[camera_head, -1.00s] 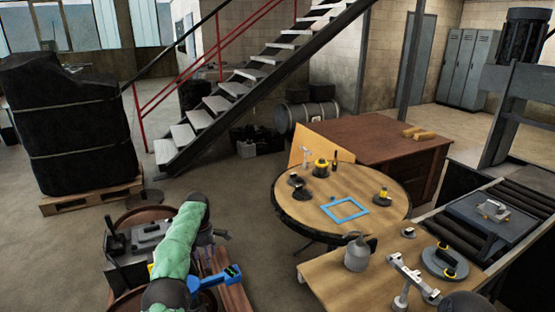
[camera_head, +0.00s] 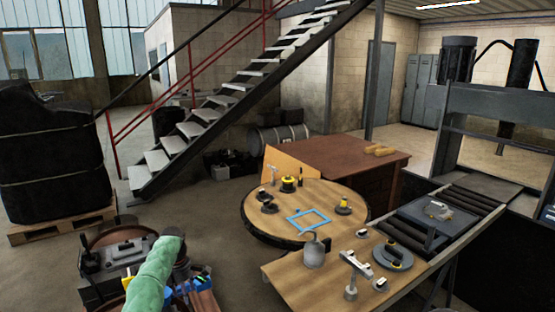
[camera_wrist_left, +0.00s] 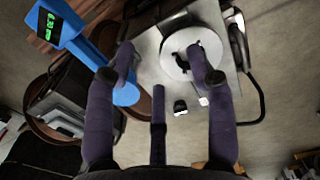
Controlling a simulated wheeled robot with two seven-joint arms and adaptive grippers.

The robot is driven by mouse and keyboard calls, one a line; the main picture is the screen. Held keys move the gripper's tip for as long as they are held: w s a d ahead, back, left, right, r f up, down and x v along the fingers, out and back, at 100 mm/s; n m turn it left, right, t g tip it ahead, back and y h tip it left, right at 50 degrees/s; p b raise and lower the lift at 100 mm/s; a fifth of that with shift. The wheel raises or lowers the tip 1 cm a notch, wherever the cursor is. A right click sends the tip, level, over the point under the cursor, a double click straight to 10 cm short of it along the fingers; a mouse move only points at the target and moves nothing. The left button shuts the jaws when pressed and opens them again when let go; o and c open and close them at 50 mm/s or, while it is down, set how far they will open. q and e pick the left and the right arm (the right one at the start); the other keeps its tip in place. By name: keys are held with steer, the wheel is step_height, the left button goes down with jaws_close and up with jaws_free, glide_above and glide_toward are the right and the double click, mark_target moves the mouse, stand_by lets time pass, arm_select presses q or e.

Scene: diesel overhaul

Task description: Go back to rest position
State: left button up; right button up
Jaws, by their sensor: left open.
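My left arm (camera_head: 152,280), in a green sleeve, comes up from the bottom left of the head view. Its dark gripper (camera_head: 183,266) is over the cluttered round-topped stand at the bottom left; its fingers are hard to make out there. In the left wrist view, my left gripper (camera_wrist_left: 160,65) has its purple fingers spread wide with nothing between them. A white disc (camera_wrist_left: 190,54) lies below and beyond the fingers. A blue device with a green display (camera_wrist_left: 104,62) passes behind the left finger; contact cannot be told. My right gripper is not in view.
A round wooden table (camera_head: 262,222) holds a blue square frame (camera_head: 308,221) and small parts. A wooden bench (camera_head: 325,290) with a grey can (camera_head: 314,252) stands in front. A roller conveyor (camera_head: 465,205) is right. Open floor (camera_head: 165,212) lies left of the table.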

arm_select(q)
steer(key=s+d+f+m+h, duration=0.1)
steer(key=s+d+f+m, duration=0.2)
steer(key=f, duration=0.4)
steer(key=s+d+f+m, duration=0.1)
steer(key=d+f+m, duration=0.35)
steer(key=f, duration=0.25)
steer(key=s+d+f+m+h, duration=0.2)
steer(key=s+d+f+m, duration=0.3)
steer(key=s+d+f, duration=0.4)
steer(key=s+d+m, duration=0.2)
steer(key=s+m, duration=0.1)
steer(key=s, duration=0.7)
steer(key=s+d+f+m, duration=0.1)
steer(key=s+d+m, duration=0.1)
steer(key=s, duration=0.8)
steer(key=s+d+m, duration=0.2)
steer(key=s+m, duration=0.1)
steer(key=s, duration=0.8)
steer(key=shift+f+m+h, duration=0.15)
steer(key=shift+m+h, duration=0.2)
steer(key=shift+h, duration=0.05)
